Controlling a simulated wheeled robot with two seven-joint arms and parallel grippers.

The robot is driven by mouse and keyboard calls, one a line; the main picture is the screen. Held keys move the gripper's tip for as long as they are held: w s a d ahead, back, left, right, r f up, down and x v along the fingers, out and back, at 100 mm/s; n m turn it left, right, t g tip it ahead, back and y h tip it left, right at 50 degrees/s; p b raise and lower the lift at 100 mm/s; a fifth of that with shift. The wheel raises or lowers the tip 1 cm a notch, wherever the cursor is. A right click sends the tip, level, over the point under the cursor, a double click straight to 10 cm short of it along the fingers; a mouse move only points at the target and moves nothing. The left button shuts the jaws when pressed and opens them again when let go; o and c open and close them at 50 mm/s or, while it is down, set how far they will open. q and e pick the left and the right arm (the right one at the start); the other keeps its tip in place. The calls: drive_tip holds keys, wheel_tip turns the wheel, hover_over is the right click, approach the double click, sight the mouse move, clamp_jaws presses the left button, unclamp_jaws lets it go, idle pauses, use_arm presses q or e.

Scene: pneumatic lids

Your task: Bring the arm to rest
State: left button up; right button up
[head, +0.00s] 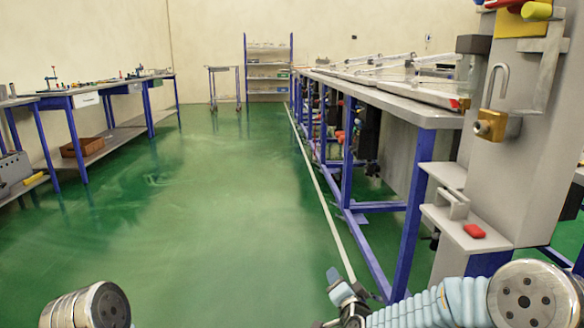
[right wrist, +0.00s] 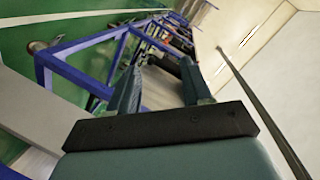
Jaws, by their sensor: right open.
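My right gripper (head: 345,290) is low in the head view, at the bottom edge right of the middle, over the green floor beside the bench legs. In the right wrist view my right gripper (right wrist: 160,80) has its two fingers well apart, with nothing between them. My pale blue right arm comes in from the lower right. At the lower left only a rounded metal part of my left arm shows, and my left gripper is out of view.
A long blue-framed workbench (head: 395,100) runs along the right. A grey post (head: 520,110) with a brass padlock (head: 491,125) stands close at the right. Blue benches (head: 70,98) line the left wall. A shelf rack (head: 268,65) stands at the back. The green floor (head: 200,220) between is clear.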

drive_tip(key=s+f+n+g+y, duration=0.1)
drive_tip(key=s+f+n+g, duration=0.2)
drive_tip(key=f, duration=0.4)
drive_tip(key=s+f+g, duration=0.2)
drive_tip(key=s+f, duration=0.3)
drive_tip(key=f, duration=0.2)
drive_tip(key=s+f+n+g+p, duration=0.1)
drive_tip(key=s+f+n+g, duration=0.1)
drive_tip(key=s+f+g, duration=0.2)
drive_tip(key=s+f+n+g+y+p, duration=0.1)
drive_tip(key=s+f+g, duration=0.4)
drive_tip(key=s, duration=1.5)
wheel_tip(320, 180, down, 5)
drive_tip(key=shift+s+a+f+n+g+y, duration=0.2)
drive_tip(key=shift+a+n+g+y, duration=0.1)
drive_tip(key=shift+n, duration=0.4)
drive_tip(key=shift+w, duration=0.15)
